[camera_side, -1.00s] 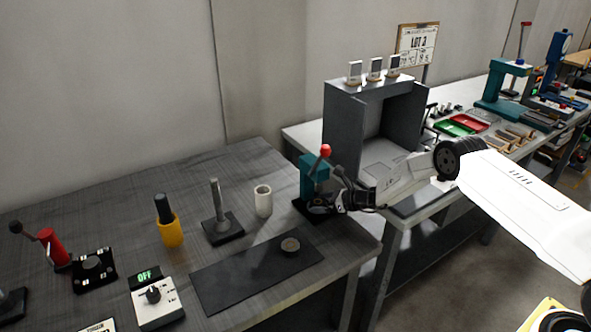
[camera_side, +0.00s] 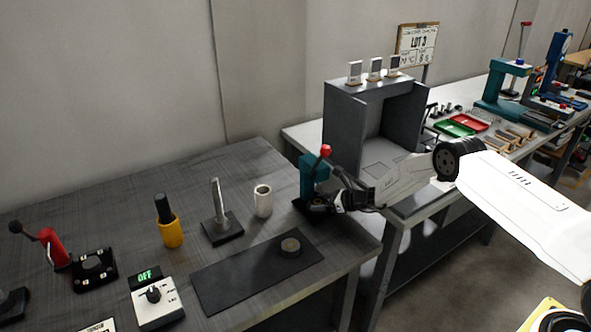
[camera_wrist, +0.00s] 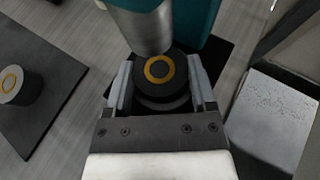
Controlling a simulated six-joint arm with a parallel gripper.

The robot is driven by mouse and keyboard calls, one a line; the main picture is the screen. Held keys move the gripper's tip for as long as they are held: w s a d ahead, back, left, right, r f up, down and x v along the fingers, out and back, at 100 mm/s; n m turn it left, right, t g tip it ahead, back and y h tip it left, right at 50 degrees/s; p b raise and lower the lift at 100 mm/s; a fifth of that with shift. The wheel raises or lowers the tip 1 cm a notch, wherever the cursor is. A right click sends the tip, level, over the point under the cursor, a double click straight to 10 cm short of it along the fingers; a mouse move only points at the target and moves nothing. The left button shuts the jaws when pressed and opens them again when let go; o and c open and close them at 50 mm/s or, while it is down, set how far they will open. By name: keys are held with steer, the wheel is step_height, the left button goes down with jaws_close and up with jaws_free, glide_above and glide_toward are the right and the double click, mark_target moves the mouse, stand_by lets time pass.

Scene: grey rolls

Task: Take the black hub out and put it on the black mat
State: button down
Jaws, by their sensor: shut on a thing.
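The black hub (camera_wrist: 162,88) has a yellow ring on top and sits under the grey ram (camera_wrist: 148,25) of a teal press (camera_side: 312,178) with a red knob. My gripper (camera_wrist: 161,92) has its two fingers on either side of the hub and is shut on it. In the side view my gripper (camera_side: 325,205) reaches in at the press base from the right, and the hub is hard to make out. The black mat (camera_side: 230,286) lies flat on the near table, left of the press.
A grey round piece (camera_side: 290,246) stands at the mat's right end; it also shows in the wrist view (camera_wrist: 17,85) with a yellow ring. A white cup (camera_side: 263,201) and a post on a base (camera_side: 220,218) stand behind the mat. The mat's left part is clear.

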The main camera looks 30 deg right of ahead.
steer(key=shift+r, duration=0.2)
steer(key=shift+r, duration=0.7)
step_height(320, 180, up, 2)
steer(key=s+d, duration=1)
steer(key=s, duration=0.5)
steer(key=shift+w, duration=0.1)
steer(key=s+a+r+n+g+y, duration=0.1)
steer(key=s+a+r, duration=0.1)
steer(key=a, duration=0.8)
steer(key=s+a+r+n+g+y, duration=0.1)
steer(key=s+a+r+n, duration=0.1)
steer(key=a, duration=0.9)
steer(key=s+a+r+n+g+y, duration=0.1)
steer(key=s+a+r, duration=0.3)
steer(key=a, duration=0.6)
steer(key=shift+a+r+g+y, duration=0.15)
steer(key=shift+r+g+y, duration=0.15)
steer(key=shift+r+y, duration=0.1)
